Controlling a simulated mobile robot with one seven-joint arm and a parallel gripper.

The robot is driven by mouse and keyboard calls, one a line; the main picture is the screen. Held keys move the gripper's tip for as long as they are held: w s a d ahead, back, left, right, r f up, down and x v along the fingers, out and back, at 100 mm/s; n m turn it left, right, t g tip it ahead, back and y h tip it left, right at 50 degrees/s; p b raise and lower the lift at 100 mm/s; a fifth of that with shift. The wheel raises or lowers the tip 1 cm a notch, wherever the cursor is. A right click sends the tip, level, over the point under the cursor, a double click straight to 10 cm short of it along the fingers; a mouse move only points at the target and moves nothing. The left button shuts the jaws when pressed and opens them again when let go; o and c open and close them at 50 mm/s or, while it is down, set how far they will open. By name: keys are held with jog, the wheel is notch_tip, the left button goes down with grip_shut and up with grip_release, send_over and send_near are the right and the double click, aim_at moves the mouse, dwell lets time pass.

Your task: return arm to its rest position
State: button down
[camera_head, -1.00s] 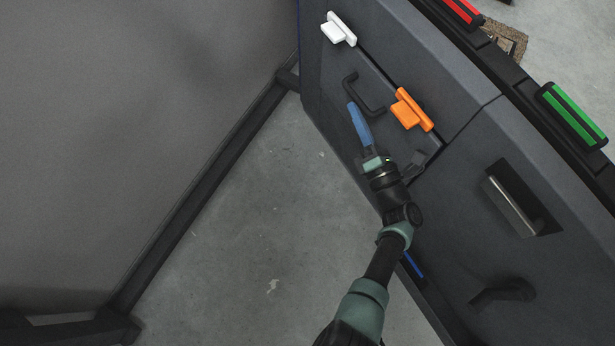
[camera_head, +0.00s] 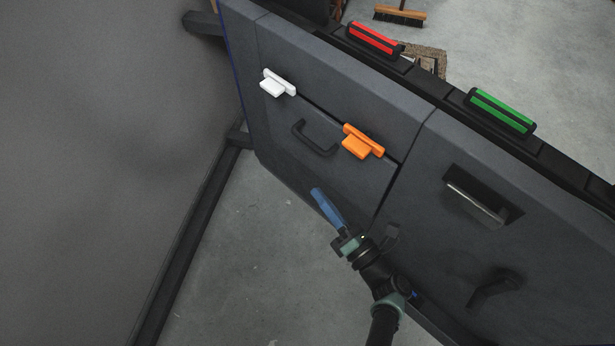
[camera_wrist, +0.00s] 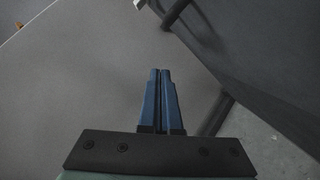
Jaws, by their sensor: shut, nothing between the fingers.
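My gripper (camera_head: 317,192) has blue fingers and is at the lower middle of the head view, in front of the dark grey door panel (camera_head: 345,80). In the wrist view my gripper (camera_wrist: 160,73) shows its two fingers together, with nothing between them. The fingers point up and left in the head view, below a black pull handle (camera_head: 314,138). They appear apart from the handle. My arm runs down to the bottom edge of the head view.
White (camera_head: 278,83) and orange (camera_head: 363,141) latches sit on the panel. A metal handle (camera_head: 476,204) and a dark lever (camera_head: 495,287) are at right. Red (camera_head: 375,38) and green (camera_head: 502,110) bars line the top edge. A grey wall (camera_head: 90,170) stands left; bare floor (camera_head: 240,260) lies between.

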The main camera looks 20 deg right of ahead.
jog(key=v, duration=0.2)
jog(key=shift+s+d, duration=0.1)
jog(key=shift+s, duration=0.25)
